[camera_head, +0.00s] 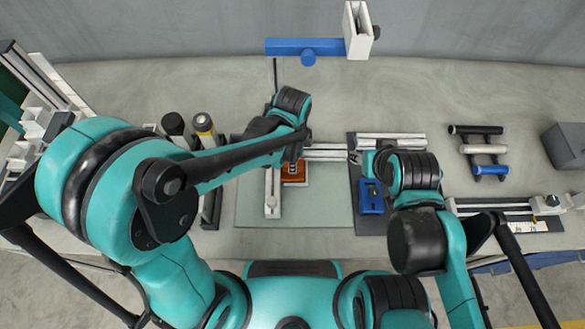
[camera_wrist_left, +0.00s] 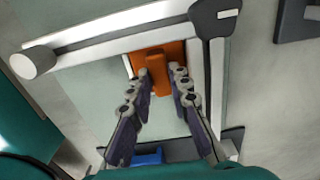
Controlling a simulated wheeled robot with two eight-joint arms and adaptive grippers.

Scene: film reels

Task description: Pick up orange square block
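The orange square block (camera_wrist_left: 153,55) lies on a light surface framed by pale rails, with a raised orange part standing up toward the wrist camera. In the head view the block (camera_head: 296,181) shows partly under my left gripper (camera_head: 292,166). In the left wrist view my left gripper (camera_wrist_left: 163,74) is open, with one grey segmented finger on each side of the raised part. Gaps show between the fingers and the block; I see no grip. My right arm is bent over the right side of the work area; its gripper fingers are hidden or too small to read.
A greenish mat (camera_head: 325,212) lies below the rails. A blue clamp-like part (camera_head: 371,196) sits right of it. A yellow-topped cylinder (camera_head: 204,124) stands left. A rack of rollers (camera_head: 483,149) lies right, and a blue-and-white stand (camera_head: 305,47) is at the back.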

